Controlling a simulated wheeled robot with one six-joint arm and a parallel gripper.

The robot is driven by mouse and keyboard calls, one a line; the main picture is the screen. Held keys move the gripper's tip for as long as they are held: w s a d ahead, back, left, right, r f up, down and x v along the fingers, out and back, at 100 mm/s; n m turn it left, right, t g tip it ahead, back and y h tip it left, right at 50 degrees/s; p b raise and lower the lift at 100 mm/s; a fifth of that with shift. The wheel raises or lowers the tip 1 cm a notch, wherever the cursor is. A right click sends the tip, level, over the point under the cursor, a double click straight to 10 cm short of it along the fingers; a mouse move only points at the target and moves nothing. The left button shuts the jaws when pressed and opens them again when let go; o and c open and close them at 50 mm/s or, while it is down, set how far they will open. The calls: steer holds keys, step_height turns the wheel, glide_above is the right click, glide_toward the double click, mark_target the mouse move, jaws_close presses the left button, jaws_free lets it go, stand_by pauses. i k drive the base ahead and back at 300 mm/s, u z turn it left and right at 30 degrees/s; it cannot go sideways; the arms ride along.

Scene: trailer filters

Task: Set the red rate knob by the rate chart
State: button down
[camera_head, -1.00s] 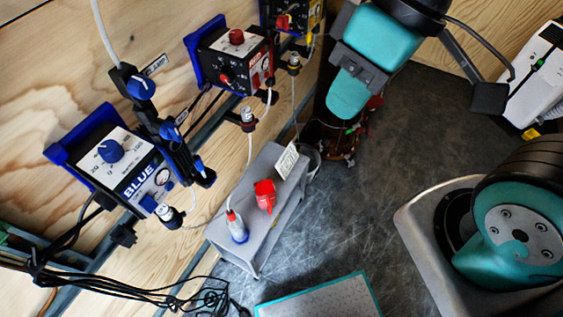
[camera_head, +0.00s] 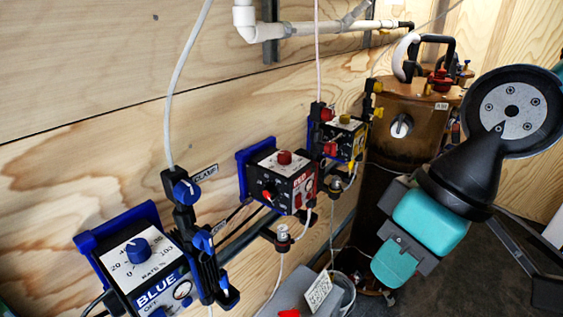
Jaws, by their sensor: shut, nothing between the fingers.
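The red unit (camera_head: 287,182), a black box with a red label in a blue bracket, is on the wooden wall. A red knob (camera_head: 284,157) sits on its top face; its pointer and scale are too small to read. A white printed card (camera_head: 318,291), perhaps the rate chart, stands tilted on a grey stand (camera_head: 272,300); its print is unreadable. My gripper (camera_head: 391,272), with teal fingers, is shut and empty. It is to the right of the red unit and lower in the picture, apart from the knob and the card.
The blue unit (camera_head: 150,272), with a blue dial, is at the lower left, with blue-handled valves (camera_head: 190,195) beside it. A yellow unit (camera_head: 346,140) is right of the red one. A brown tank (camera_head: 412,125) stands behind. White pipes run above.

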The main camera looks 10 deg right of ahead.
mark_target(284, 157)
steer(key=z, duration=1.85)
steer(key=i, duration=0.8)
steer(key=u, duration=2.75)
